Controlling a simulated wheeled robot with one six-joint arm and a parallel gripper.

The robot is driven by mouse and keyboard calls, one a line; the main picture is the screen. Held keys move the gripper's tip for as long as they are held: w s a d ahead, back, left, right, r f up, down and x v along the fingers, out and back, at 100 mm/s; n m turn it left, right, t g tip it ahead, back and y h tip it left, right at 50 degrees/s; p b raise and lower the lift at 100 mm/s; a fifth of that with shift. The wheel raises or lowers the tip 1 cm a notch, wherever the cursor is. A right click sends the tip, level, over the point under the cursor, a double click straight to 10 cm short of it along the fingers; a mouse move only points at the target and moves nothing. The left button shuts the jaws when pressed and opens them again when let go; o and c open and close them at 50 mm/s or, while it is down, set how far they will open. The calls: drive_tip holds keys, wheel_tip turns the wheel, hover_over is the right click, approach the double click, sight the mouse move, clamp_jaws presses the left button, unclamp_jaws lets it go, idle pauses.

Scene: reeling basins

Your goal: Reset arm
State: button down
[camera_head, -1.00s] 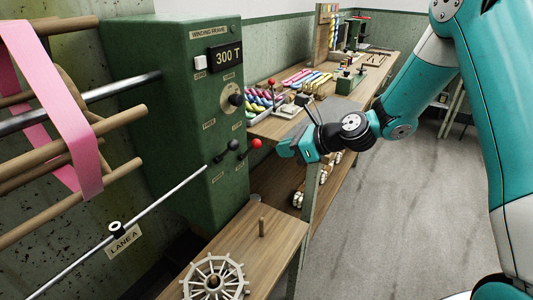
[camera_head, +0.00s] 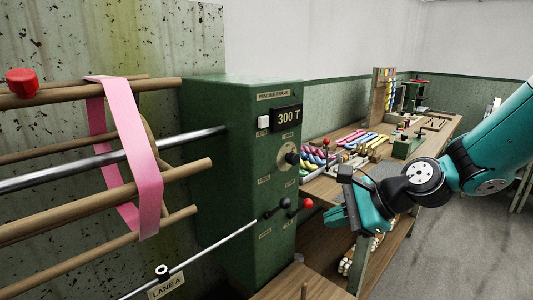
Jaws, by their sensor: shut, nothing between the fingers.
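My gripper (camera_head: 338,205) is at the end of my teal and black arm, right of the green winding frame box (camera_head: 238,170). It points left toward the box's front and appears shut, with nothing seen in it. Behind it, the bench with coloured skeins is partly hidden. The box shows a 300 T display (camera_head: 288,118), a dial (camera_head: 289,156), and levers with a black knob (camera_head: 285,203) and a red knob (camera_head: 307,203). The red knob is close to the gripper in the picture; I cannot tell the gap in depth.
A wooden reel with a pink band (camera_head: 137,150) is at the left, with a red knob (camera_head: 21,82) on its upper bar. Coloured skeins (camera_head: 357,140) lie on the long bench. A wooden surface (camera_head: 300,284) is at the bottom. Floor at the lower right is free.

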drive_tip(key=s+r+n+g+h, duration=0.2)
drive_tip(key=s+n, duration=0.9)
drive_tip(key=s+r+n+g+h, duration=0.2)
drive_tip(key=s+r+n, duration=0.1)
drive_tip(key=s+n, duration=0.9)
drive_tip(key=shift+s+a+r+g+h, duration=0.2)
drive_tip(key=shift+g+h, duration=0.1)
drive_tip(key=shift+h, duration=0.1)
